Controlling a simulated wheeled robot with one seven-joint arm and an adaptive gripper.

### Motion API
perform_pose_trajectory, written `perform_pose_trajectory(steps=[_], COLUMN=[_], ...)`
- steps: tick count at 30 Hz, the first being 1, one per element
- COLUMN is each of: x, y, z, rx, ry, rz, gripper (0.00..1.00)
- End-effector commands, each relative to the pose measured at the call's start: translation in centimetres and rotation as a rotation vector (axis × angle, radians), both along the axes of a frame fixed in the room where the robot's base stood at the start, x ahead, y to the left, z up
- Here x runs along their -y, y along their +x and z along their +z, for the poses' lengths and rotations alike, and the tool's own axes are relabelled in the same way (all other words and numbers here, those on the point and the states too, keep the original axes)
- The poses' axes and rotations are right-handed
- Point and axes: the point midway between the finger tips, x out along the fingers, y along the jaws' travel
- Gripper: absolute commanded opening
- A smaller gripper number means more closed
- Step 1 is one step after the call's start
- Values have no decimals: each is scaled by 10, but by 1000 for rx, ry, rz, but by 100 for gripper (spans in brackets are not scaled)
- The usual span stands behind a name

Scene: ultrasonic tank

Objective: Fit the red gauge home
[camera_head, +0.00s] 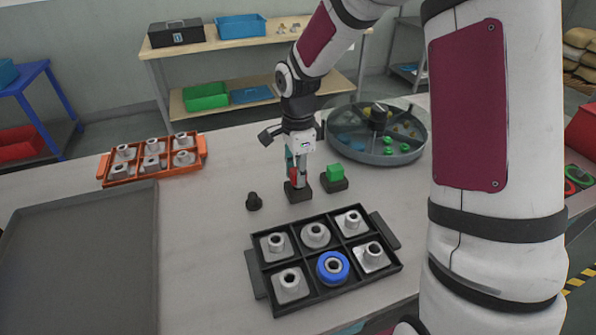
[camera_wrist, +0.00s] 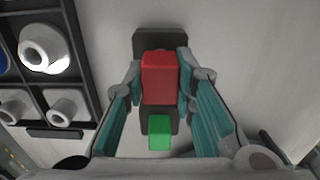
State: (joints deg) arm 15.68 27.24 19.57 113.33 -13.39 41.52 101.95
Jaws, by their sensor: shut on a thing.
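The red gauge (camera_head: 294,178) is a small red block, upright between the fingers of my gripper (camera_head: 297,170). In the wrist view my gripper (camera_wrist: 161,80) is shut on the red gauge (camera_wrist: 160,78), with a teal finger on each side. A dark block (camera_head: 298,193) lies right under the gauge; it also shows in the wrist view (camera_wrist: 160,38). Whether the gauge's lower end is above, touching or inside this block is hidden. A green block (camera_head: 335,172) sits in a similar dark block (camera_head: 334,184) just to the right; the green block also shows in the wrist view (camera_wrist: 159,132).
A small black knob-like piece (camera_head: 253,201) stands left of the dark block. A black tray (camera_head: 258,287) with metal parts and a blue ring (camera_head: 333,267) is in front. A round grey tub (camera_head: 376,157) stands behind right, an orange tray (camera_head: 106,170) at left. A grey tray (camera_head: 80,250) lies front left.

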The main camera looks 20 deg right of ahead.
Motion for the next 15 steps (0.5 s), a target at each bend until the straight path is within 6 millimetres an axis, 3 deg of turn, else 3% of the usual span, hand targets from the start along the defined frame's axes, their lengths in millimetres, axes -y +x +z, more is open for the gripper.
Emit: perform_pose_trajectory(steps=[15], x=[0], y=[0], z=[-7], rx=[0], ry=[0], rz=[0], gripper=[0])
